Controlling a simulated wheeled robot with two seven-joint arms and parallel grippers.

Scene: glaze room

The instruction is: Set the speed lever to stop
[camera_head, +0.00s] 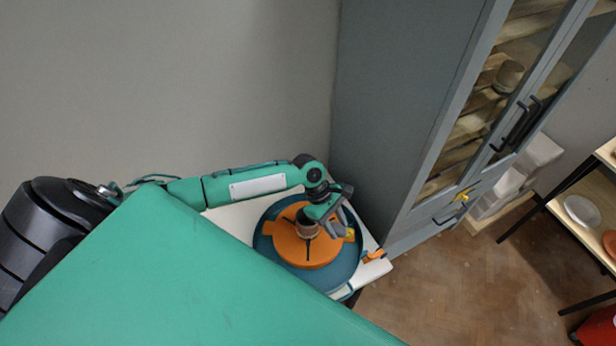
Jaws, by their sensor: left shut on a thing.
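A pottery wheel stands on a white table or base (236,217). It has a blue round pan (268,254) and an orange round part (290,253) in its middle. An orange lever-like piece (374,256) sticks out by the right corner, beside the pan; I take it for the speed lever. My left gripper (347,229) is over the right side of the wheel, up and left of that piece. Its grey fingers are shut at a small yellow piece (350,235); the contact is partly hidden. My right gripper does not show.
A tall grey cabinet (398,100) with glass doors stands close behind and right of the wheel. A shelf rack with a pale bowl (582,211) is at the far right. Wooden floor (450,285) is clear between. My green body part covers the lower left.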

